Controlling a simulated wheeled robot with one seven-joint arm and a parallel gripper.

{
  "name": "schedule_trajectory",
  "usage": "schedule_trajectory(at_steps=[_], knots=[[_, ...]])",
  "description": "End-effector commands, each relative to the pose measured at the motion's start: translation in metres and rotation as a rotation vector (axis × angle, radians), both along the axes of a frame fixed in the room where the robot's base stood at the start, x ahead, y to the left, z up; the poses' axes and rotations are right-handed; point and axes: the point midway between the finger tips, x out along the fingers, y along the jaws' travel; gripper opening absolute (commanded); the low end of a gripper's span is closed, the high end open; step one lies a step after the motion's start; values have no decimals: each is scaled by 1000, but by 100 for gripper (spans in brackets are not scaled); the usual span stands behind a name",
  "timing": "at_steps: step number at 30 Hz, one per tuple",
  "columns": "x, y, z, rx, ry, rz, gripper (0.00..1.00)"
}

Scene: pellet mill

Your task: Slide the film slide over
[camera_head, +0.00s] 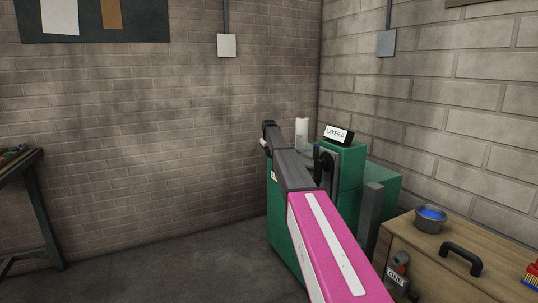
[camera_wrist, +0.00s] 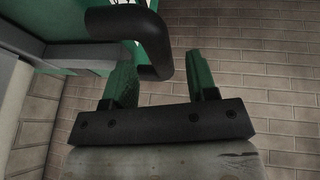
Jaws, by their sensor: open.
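A green machine (camera_head: 347,160) stands in the corner, with a box labelled "LAYER 0" (camera_head: 337,134) on top. A dark curved handle (camera_wrist: 135,24) shows in the wrist view beside a grey bar (camera_wrist: 78,57). I cannot tell for certain which part is the film slide. My gripper (camera_wrist: 162,66) is open, its two green fingers apart. The handle's bent end shows between the fingers in the picture; I cannot tell whether it touches them. In the head view my arm covers part of the machine, and the fingers cannot be made out.
A wooden cabinet (camera_head: 455,262) at the right bears a bowl with blue contents (camera_head: 430,219) and a dark handle (camera_head: 463,258). A white cylinder (camera_head: 301,133) stands by the machine. A dark table (camera_head: 35,215) is at the left. The floor between is clear. Brick walls close the corner.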

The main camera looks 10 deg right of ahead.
Motion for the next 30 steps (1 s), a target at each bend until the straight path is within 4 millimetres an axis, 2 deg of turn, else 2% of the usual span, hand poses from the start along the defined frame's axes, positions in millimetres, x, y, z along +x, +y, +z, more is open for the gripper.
schedule_trajectory(at_steps=[9,15,26,29,30], knots=[[-27,3,55,0,0,0,53],[-37,4,75,-1,2,0,53],[-39,4,75,0,3,-1,53],[-55,5,60,4,14,-7,53],[-66,6,49,8,22,-12,53]])
